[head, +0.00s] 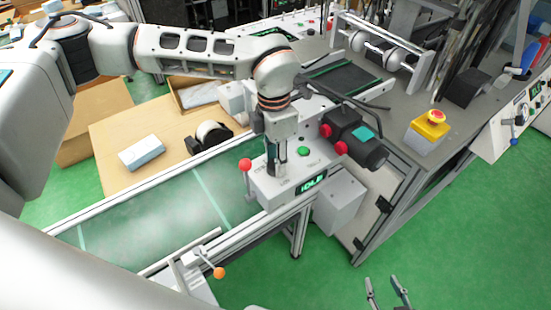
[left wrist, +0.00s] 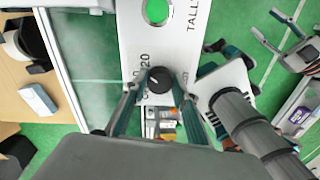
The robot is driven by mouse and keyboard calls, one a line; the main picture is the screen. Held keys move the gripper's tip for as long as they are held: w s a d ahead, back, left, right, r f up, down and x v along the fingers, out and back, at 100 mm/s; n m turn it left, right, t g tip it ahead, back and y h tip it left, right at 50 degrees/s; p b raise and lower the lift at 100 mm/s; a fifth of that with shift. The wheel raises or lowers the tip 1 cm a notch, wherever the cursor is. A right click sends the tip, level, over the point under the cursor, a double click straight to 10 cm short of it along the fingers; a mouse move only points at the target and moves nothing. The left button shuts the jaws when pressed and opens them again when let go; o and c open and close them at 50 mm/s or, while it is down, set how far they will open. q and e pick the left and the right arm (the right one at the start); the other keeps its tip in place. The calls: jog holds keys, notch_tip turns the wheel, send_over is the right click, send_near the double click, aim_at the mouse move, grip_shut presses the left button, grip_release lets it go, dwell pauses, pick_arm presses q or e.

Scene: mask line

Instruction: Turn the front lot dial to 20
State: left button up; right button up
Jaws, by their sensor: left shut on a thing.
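The lot dial (left wrist: 160,80) is a round black knob on the white panel of the control box (head: 285,185). A pale mark shows on its left side; a printed 20 lies up and left of it, and other nearby marks are partly covered. My left gripper (left wrist: 158,84) points down at the panel, a finger on each side of the dial, shut on it. In the head view my left gripper (head: 276,158) hides the dial. My right gripper (head: 384,284) is empty, fingers apart, at the bottom edge over the green floor.
The box has a green button (head: 303,152), a red-knobbed lever (head: 246,165) and a display reading IDLE (head: 311,183). A conveyor (head: 150,215) runs left. Black motors with red knobs (head: 350,135) stand close on the right. An orange-knobbed lever (head: 218,272) is in front.

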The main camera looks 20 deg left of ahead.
pick_arm(q)
jog(key=shift+w+r+m, duration=0.1)
jog(key=shift+m, duration=1)
jog(key=o, duration=1.1)
jog(key=r, duration=1.2)
jog(key=shift+w+a, duration=0.1)
jog(key=shift+w, duration=0.1)
jog(key=shift+f, duration=0.1)
